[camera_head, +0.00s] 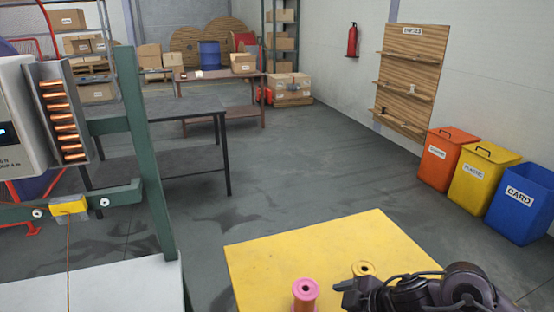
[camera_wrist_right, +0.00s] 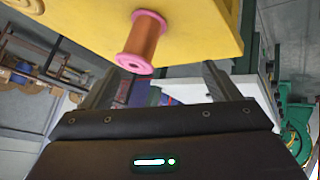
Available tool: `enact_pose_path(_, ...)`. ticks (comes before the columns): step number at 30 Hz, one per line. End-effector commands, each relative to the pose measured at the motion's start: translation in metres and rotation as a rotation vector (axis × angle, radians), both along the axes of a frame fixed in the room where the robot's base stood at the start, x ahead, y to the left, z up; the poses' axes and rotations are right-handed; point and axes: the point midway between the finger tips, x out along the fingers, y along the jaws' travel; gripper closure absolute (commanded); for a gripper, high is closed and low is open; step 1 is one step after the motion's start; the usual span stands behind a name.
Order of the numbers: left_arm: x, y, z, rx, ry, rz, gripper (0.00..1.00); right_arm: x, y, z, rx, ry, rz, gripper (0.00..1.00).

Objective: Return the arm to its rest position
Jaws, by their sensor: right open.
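My right arm comes in at the bottom right of the head view, and its gripper (camera_head: 347,290) is over the yellow table top (camera_head: 320,245). In the right wrist view the right gripper (camera_wrist_right: 160,80) has its two fingers apart with nothing held between them. A spool with pink flanges and copper-coloured wire (camera_head: 305,293) stands on the yellow table, left of the gripper. It also shows in the wrist view (camera_wrist_right: 143,42), beyond the fingers and apart from them. My left gripper is not in view.
A second spool with a yellow flange (camera_head: 363,269) stands just behind my right arm. A green machine frame (camera_head: 150,180) and a white surface (camera_head: 110,285) are at the left. Orange, yellow and blue bins (camera_head: 520,205) line the right wall. The floor beyond the table is clear.

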Motion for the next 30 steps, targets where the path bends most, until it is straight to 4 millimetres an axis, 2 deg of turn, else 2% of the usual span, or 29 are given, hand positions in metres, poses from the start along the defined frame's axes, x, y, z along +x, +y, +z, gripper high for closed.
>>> enact_pose_path(1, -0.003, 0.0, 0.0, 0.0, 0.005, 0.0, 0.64, -0.003, 0.019, -0.002, 0.033, -0.031, -0.012, 0.17)
enact_pose_path(3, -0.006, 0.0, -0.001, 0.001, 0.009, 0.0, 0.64, -0.005, 0.039, 0.001, 0.076, -0.087, -0.06, 0.17)
enact_pose_path(5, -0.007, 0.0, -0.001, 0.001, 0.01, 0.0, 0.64, -0.006, 0.052, 0.006, 0.113, -0.126, -0.133, 0.17)
enact_pose_path(7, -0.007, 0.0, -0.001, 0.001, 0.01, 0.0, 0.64, -0.009, 0.054, 0.01, 0.143, -0.147, -0.258, 0.17)
enact_pose_path(11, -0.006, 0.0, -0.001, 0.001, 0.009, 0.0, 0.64, -0.024, 0.03, 0.005, 0.146, -0.089, -0.519, 0.17)
enact_pose_path(18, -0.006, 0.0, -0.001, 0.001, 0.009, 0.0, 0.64, -0.076, -0.023, -0.026, 0.08, 0.143, -0.846, 0.17)
enact_pose_path(24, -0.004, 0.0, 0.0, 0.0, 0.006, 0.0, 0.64, -0.128, -0.054, -0.049, 0.026, 0.353, -1.018, 0.17)
enact_pose_path(28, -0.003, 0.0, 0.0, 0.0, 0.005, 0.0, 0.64, -0.162, -0.067, -0.06, -0.001, 0.487, -1.102, 0.17)
enact_pose_path(30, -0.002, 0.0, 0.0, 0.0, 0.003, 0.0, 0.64, -0.155, -0.066, -0.08, -0.01, 0.489, -1.098, 0.17)
